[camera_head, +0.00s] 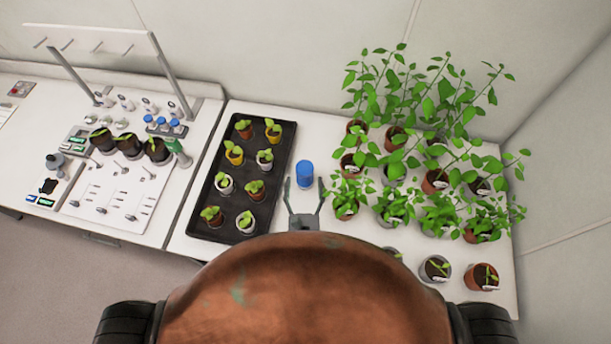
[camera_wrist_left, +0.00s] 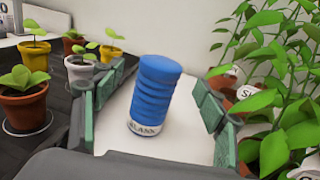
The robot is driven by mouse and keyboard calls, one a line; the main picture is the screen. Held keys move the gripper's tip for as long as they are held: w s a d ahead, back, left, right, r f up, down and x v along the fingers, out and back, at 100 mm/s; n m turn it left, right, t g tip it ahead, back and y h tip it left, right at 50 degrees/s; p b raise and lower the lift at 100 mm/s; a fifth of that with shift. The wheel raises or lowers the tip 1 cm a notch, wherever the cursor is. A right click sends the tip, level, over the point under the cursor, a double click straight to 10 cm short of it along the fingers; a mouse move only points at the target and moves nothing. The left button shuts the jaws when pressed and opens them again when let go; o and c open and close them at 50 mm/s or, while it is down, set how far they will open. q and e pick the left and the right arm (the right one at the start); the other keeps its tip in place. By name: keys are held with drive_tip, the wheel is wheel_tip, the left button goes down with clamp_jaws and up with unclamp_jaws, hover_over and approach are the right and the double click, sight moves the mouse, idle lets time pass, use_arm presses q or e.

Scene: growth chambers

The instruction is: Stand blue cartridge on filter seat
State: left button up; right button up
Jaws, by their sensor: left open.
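The blue cartridge (camera_head: 305,172) stands on the white bench between the black tray and the leafy plants. In the left wrist view the cartridge (camera_wrist_left: 157,92) is a ribbed blue cylinder with a white lettered band at its base. My left gripper (camera_head: 304,184) is open, with its fingers to either side of the cartridge's near part. In the left wrist view the green-padded fingers (camera_wrist_left: 155,100) are spread, with a gap on both sides of the cartridge. I cannot make out for sure which fixture is the filter seat. My right gripper is not in view.
A black tray (camera_head: 223,233) with several small potted seedlings lies close on the left. Tall potted plants (camera_head: 435,180) crowd the right.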

sight(305, 160)
use_arm(q)
drive_tip(key=w, duration=0.2)
drive_tip(key=w+p, duration=0.1)
drive_tip(key=w, duration=0.2)
drive_tip(key=shift+w+d+r+p, duration=0.1)
drive_tip(key=shift+w+r+p, duration=0.2)
drive_tip(key=shift+w+f, duration=0.1)
drive_tip(key=shift+w, duration=0.25)
drive_tip(key=c, duration=1.7)
